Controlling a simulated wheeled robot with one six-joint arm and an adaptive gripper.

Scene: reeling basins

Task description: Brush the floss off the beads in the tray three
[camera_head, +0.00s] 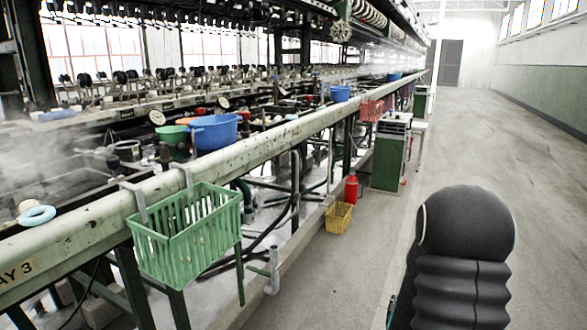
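A sign ending in "AY 3" (18,272) is on the front rail at the lower left. Behind this rail is a dark, steaming basin (60,170), partly cut off by the left edge. Steam blurs its inside, and I cannot make out beads or floss there. A pale blue ring (37,215) lies on the rail's inner side, with a small whitish round thing just behind it. I cannot identify a brush. My gripper is not in view; only a black, ribbed part of my own body shows at the lower right.
A green basket (190,235) hangs from the front rail (250,140). Blue tubs (215,132) stand along the bench. A yellow basket (339,217), a red bottle (351,188) and a green cabinet (390,155) stand below. The aisle floor (490,130) on the right is clear.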

